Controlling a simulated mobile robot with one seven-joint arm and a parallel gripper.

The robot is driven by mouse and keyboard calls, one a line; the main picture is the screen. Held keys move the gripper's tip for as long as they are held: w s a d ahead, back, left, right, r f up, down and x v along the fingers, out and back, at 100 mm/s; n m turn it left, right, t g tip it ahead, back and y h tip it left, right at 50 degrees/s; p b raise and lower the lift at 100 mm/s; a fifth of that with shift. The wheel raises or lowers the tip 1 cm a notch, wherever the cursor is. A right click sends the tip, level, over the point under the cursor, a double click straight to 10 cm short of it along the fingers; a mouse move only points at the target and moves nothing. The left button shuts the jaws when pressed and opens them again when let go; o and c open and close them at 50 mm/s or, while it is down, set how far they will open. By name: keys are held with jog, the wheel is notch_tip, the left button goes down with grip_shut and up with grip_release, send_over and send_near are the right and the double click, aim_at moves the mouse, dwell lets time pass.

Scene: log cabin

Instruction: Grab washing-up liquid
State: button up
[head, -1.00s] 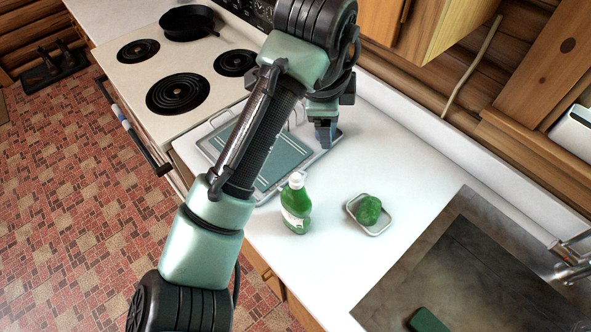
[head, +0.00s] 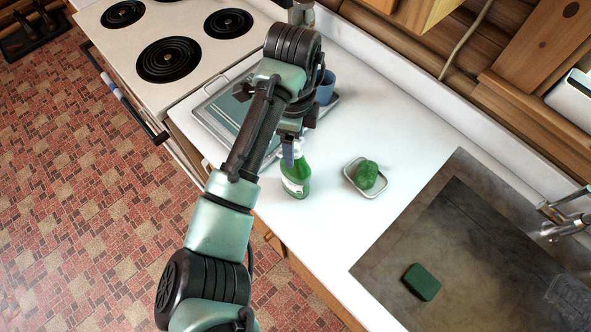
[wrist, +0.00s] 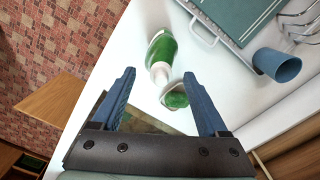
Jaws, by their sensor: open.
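The washing-up liquid (head: 296,180) is a green bottle with a white cap and a pale label. It stands upright on the white counter near its front edge. In the wrist view the bottle (wrist: 163,52) shows beyond the fingertips, its cap towards me. My gripper (head: 287,152) hangs above and just behind the bottle's top in the head view, hiding part of the cap. In the wrist view my gripper (wrist: 160,88) has its two blue fingers wide apart with nothing held between them. I cannot tell whether a finger touches the bottle.
A white dish (head: 351,181) with a green sponge (head: 367,174) lies right of the bottle. A drying tray (head: 207,117) and a blue cup (head: 325,90) stand behind. The dark sink (head: 400,240) holds a green block (head: 421,282). The counter between dish and wall is clear.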

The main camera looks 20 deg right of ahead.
aim_at(295, 170)
jog(key=shift+d+f+p, duration=0.15)
jog(key=shift+f+p, duration=0.25)
jog(key=shift+f, duration=1.3)
grip_shut()
jog(key=shift+r, duration=0.1)
